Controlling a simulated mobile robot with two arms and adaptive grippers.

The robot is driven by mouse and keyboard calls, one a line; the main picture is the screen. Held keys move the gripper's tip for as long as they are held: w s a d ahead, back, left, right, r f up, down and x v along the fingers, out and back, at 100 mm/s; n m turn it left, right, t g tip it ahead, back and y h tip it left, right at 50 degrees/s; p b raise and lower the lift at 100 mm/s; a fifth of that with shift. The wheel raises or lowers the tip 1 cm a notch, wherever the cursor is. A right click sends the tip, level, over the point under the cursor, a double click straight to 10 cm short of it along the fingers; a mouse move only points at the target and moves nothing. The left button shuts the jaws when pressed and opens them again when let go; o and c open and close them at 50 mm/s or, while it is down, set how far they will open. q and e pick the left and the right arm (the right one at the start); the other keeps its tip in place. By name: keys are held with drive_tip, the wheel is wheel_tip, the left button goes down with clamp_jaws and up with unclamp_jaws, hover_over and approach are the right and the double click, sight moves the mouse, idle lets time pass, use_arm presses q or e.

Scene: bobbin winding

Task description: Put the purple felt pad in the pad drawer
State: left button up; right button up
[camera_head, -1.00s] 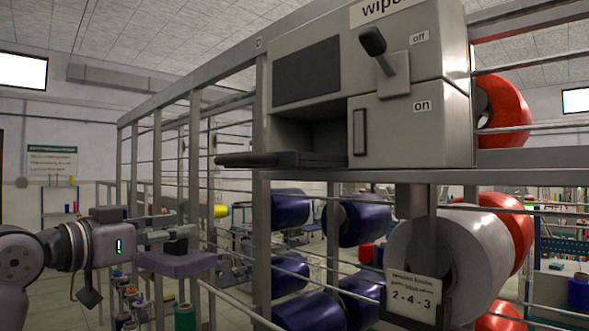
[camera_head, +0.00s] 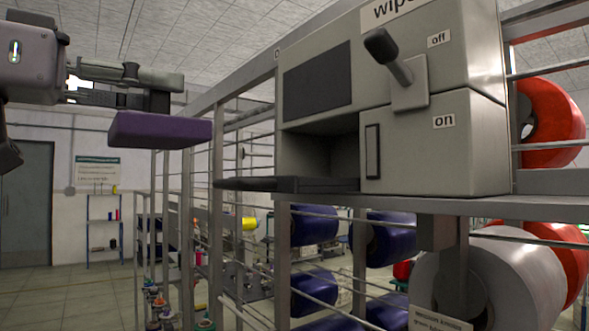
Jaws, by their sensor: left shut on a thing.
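My left gripper (camera_head: 150,98) reaches in from the upper left and is shut on the purple felt pad (camera_head: 160,131). The pad hangs below the fingertips, roughly level, in the air left of the grey wiper box (camera_head: 430,140). A dark drawer (camera_head: 285,184) sticks out to the left from the open lower slot of the box. The pad is higher than this drawer and apart from it in the picture. The drawer's inside is hard to see from here. My right gripper is not in view.
The box carries a lever (camera_head: 388,55) between "off" and "on" labels, and a door with a dark handle (camera_head: 372,151). A metal frame with rails (camera_head: 218,200) stands behind the drawer.

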use_arm(q)
drive_tip(key=shift+a+f+p, duration=0.1)
drive_tip(key=shift+a+p, duration=0.1)
drive_tip(key=shift+p, duration=0.3)
drive_tip(key=shift+x, duration=0.8)
drive_tip(key=p+x, duration=0.3)
drive_tip(key=x, duration=0.5)
drive_tip(key=p+x, duration=0.3)
drive_tip(key=x, duration=0.5)
drive_tip(key=shift+s+d+f, duration=0.1)
drive_tip(key=shift+d+f, duration=0.15)
drive_tip(key=shift+d, duration=0.05)
drive_tip(key=shift+w+d+f, duration=0.1)
drive_tip(key=shift+w+d, duration=0.1)
drive_tip(key=shift+d, duration=0.1)
drive_tip(key=shift+w+f, duration=0.1)
drive_tip(key=shift+f, duration=0.2)
wheel_tip(320, 180, down, 2)
drive_tip(key=shift+f+p, duration=0.15)
drive_tip(key=shift+p, duration=0.45)
drive_tip(key=shift+a+f, duration=0.1)
drive_tip(key=shift+f, duration=0.4)
drive_tip(key=o, duration=0.8)
drive_tip(key=shift+c, duration=0.2)
drive_tip(key=o, duration=0.4)
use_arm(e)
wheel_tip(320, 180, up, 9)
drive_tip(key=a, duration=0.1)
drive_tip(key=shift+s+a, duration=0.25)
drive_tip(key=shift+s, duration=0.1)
